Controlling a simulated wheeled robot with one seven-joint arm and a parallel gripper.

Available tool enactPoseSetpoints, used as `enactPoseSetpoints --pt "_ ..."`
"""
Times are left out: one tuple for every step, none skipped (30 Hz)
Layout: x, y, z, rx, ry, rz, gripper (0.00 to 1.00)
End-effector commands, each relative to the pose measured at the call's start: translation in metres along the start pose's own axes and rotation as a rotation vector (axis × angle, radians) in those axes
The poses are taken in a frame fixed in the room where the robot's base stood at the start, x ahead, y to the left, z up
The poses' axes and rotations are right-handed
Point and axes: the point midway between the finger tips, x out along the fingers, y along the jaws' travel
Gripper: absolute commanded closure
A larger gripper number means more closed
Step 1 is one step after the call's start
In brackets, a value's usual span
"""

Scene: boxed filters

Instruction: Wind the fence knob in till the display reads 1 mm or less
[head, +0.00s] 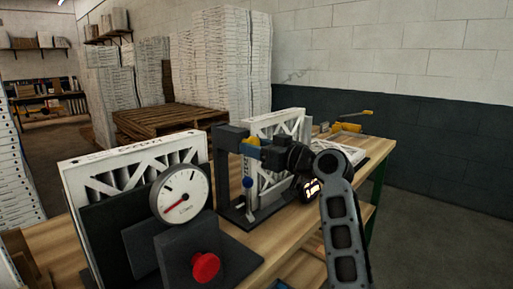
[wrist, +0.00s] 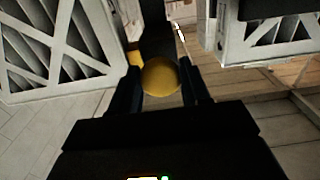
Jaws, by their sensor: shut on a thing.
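A round yellow knob (wrist: 160,77) sits between my two fingers in the wrist view. My gripper (wrist: 163,88) is shut on it. In the head view my gripper (head: 262,152) reaches left to the yellow knob (head: 250,143) at the top of a dark upright stand (head: 228,160). A round white dial (head: 181,192) with a red needle faces the camera at the left, its small lettering unreadable. A small lit panel (head: 313,189) shows below my wrist; I cannot read it or tell whether it is part of my arm. A red knob (head: 205,267) is on a dark block in front of the dial.
A white-framed filter (head: 135,160) stands behind the dial. Another filter (head: 290,125) stands behind my gripper. A yellow tool (head: 347,127) lies at the bench's far end. Pallets (head: 170,119) and stacked white boxes (head: 220,60) stand beyond the wooden bench (head: 235,247).

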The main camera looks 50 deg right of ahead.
Motion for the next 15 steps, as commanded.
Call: enactPoseSetpoints --pt "-0.0001 0.0001 -0.0001 0.006 0.0 0.0 0.84" --pt "-0.0001 0.0001 -0.0002 0.012 0.0 0.0 0.84" --pt "-0.0001 0.0 -0.0003 0.021 0.0 0.0 0.84" --pt "-0.0001 0.0 -0.0003 0.031 0.0 0.0 0.84" --pt "-0.0001 -0.0001 -0.0004 0.042 0.0 0.0 0.84" --pt "0.0 -0.0001 -0.0005 0.058 0.0 0.0 0.84" --pt "0.0 -0.0002 -0.0007 0.074 0.0 0.0 0.84" --pt "0.0 -0.0002 -0.0008 0.09 0.0 0.0 0.84" --pt "0.0001 -0.0003 -0.001 0.115 0.0 0.0 0.84" --pt "0.0001 -0.0004 -0.0012 0.135 0.0 0.0 0.84" --pt "0.0001 -0.0004 -0.0013 0.157 0.0 0.0 0.84" --pt "0.0001 -0.0004 -0.0016 0.189 0.0 0.0 0.84" --pt "0.0002 -0.0004 -0.0019 0.214 0.0 0.0 0.84" --pt "0.0002 -0.0005 -0.0021 0.239 0.001 0.0 0.84" --pt "0.0002 -0.0006 -0.0024 0.275 0.001 0.0 0.84"
